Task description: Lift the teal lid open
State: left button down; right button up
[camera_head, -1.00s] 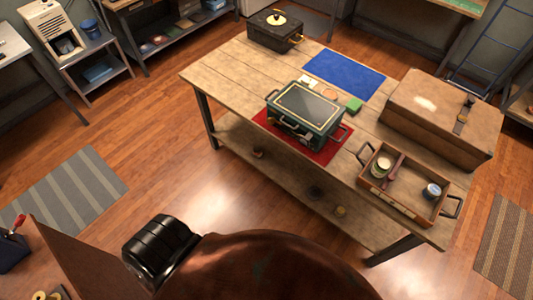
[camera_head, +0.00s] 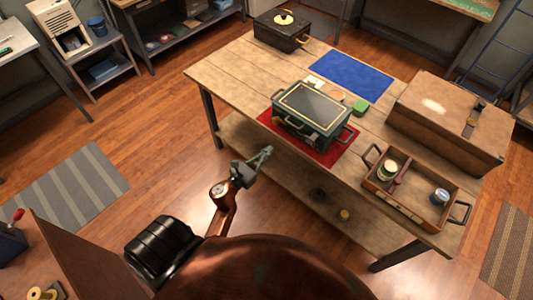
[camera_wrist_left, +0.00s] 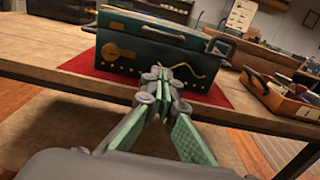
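The teal case (camera_head: 305,125) sits on a red mat (camera_head: 337,157) on the wooden table. Its teal lid (camera_head: 313,103), dark on top with a thin gold border, lies flat and closed. The case front (camera_wrist_left: 150,58) fills the upper middle of the left wrist view, with a round gold fitting on it. My left gripper (camera_head: 268,152) is in front of the table's near edge, apart from the case. In the left wrist view its fingertips (camera_wrist_left: 155,76) come together with nothing seen between them. My right gripper is not in view.
An open wooden tray (camera_head: 412,204) with jars stands right of the case. A large brown box (camera_head: 450,115) is behind it. A dark box (camera_head: 280,36) and a blue mat (camera_head: 352,76) are at the back.

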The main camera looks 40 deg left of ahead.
pick_arm(q)
jog(key=w, duration=0.9)
jog(key=shift+w+d+p, duration=0.2)
jog(key=shift+d+p, duration=0.1)
dwell(1.0)
jog(key=shift+w+f, duration=0.1)
jog(key=shift+w, duration=0.1)
jog(key=shift+w+d+b, duration=0.1)
jog(key=shift+w+b, duration=0.25)
jog(key=shift+w, duration=0.1)
jog(key=shift+w, duration=0.35)
